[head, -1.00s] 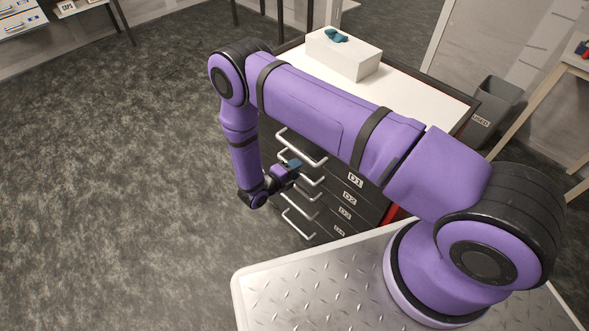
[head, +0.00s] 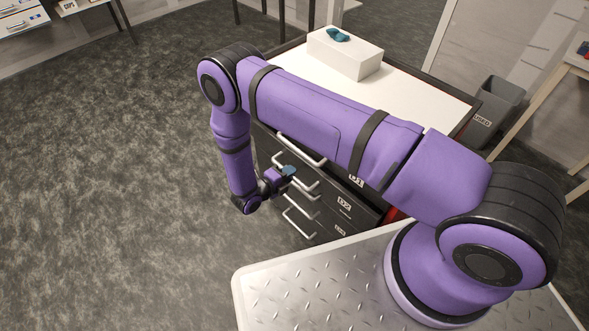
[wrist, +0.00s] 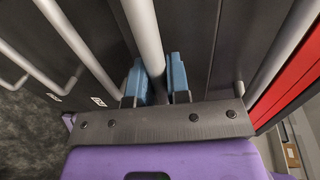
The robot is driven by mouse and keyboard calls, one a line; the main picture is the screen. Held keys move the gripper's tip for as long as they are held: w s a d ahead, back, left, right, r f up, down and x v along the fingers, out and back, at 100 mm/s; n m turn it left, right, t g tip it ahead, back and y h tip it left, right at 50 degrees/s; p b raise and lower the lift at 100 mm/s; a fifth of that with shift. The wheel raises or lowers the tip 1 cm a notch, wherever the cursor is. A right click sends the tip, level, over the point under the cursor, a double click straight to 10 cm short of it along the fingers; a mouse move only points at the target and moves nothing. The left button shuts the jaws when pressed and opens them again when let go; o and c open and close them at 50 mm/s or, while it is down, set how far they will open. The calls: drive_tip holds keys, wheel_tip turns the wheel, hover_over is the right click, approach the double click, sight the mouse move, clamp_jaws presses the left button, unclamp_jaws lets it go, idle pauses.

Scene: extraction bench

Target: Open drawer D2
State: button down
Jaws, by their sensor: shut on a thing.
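Drawer D2 (head: 344,204) is the second drawer down in the dark cabinet, and its front stands slightly forward of its neighbours. My gripper (head: 289,171) is at its silver bar handle. In the wrist view, the blue fingers of my gripper (wrist: 158,82) are on both sides of the D2 handle (wrist: 146,40), shut on it. The drawer's inside is not visible. Drawer D1 (head: 356,181) is above, partly hidden by my arm, and looks shut.
The lower handles (head: 300,222) stick out below my gripper. The cabinet's white top (head: 420,95) carries a white box (head: 345,58) with a teal item (head: 338,35). A grey bin (head: 497,100) stands at right. The floor (head: 110,190) left of the cabinet is clear.

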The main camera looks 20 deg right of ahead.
drive_tip(key=f+v, duration=0.2)
drive_tip(key=v, duration=1)
drive_tip(key=f+v, duration=0.2)
drive_tip(key=v, duration=1)
drive_tip(key=shift+s+a+f, duration=0.3)
drive_tip(key=shift+a+f, duration=0.1)
drive_tip(key=shift+a, duration=0.05)
drive_tip(key=c, duration=1.1)
unclamp_jaws()
drive_tip(key=v, duration=1)
drive_tip(key=shift+s+a, duration=0.25)
drive_tip(key=shift+a, duration=0.05)
drive_tip(key=shift+r, duration=0.1)
